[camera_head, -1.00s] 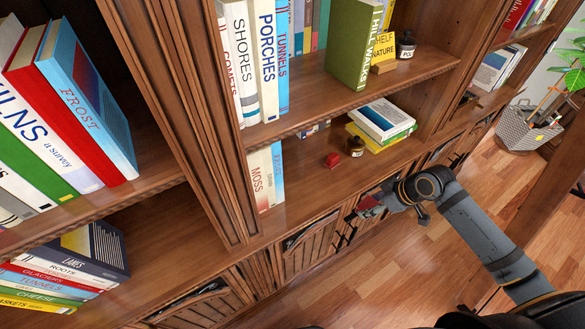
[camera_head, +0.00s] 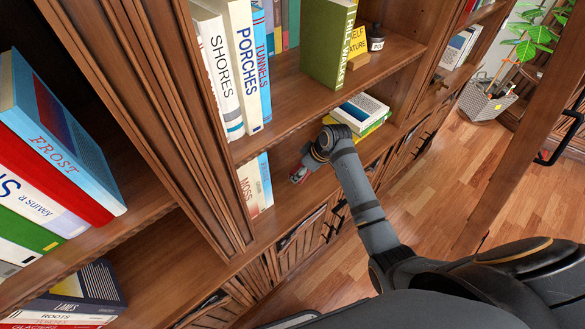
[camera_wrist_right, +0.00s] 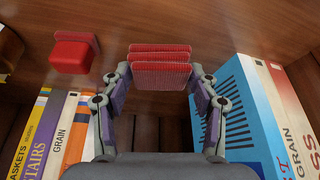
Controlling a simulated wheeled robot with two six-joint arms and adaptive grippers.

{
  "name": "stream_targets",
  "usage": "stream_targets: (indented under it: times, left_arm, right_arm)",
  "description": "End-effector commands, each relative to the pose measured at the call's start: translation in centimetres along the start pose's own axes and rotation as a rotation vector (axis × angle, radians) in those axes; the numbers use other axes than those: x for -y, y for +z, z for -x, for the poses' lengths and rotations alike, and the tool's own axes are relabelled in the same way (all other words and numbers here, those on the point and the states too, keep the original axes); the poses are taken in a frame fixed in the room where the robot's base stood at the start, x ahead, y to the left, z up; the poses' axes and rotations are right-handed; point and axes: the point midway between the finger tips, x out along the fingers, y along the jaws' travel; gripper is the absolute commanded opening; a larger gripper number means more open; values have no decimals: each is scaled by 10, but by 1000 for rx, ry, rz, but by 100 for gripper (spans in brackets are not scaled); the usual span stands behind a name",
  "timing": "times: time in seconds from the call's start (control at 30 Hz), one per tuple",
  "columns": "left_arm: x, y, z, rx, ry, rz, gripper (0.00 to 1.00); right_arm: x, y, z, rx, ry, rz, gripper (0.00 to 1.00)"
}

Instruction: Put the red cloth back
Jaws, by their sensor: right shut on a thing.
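My right gripper (camera_head: 298,173) reaches into the lower shelf bay (camera_head: 288,160). In the right wrist view, the gripper (camera_wrist_right: 160,78) is shut on the red cloth (camera_wrist_right: 160,54), a folded, ribbed stack held between its fingertips. My left gripper is not in view.
Books stand to the left of the gripper, including MOSS (camera_head: 247,188). Flat books (camera_head: 362,112) lie behind my right arm. The upper shelf board (camera_head: 300,97) overhangs the bay, holding the green book (camera_head: 327,42). A ladder rail (camera_head: 530,120) stands at right.

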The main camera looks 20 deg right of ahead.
Motion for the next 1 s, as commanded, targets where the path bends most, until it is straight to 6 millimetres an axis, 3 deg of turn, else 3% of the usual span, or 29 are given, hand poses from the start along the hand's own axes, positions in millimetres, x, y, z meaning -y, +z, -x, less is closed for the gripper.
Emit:
stream_targets:
  times: [0.1, 0.27, 0.4, 0.63, 0.83, 0.87, 1.0]
  left_arm:
    - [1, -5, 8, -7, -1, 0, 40]
    - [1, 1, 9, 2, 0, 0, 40]
    - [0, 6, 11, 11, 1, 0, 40]
    - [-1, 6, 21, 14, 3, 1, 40]
    - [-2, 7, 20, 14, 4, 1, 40]
    - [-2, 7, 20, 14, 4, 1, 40]
    - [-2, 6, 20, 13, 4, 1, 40]
  right_arm:
    - [1, -23, -8, 0, -2, 0, 15]
    - [0, -34, -15, 1, 1, 1, 15]
    - [0, -32, -18, 2, 1, 0, 15]
    - [0, -19, -46, 2, 0, -1, 15]
    - [0, -18, -48, 1, 1, 0, 15]
    - [0, -18, -48, 1, 1, 0, 64]
    - [0, -18, -48, 1, 1, 0, 83]
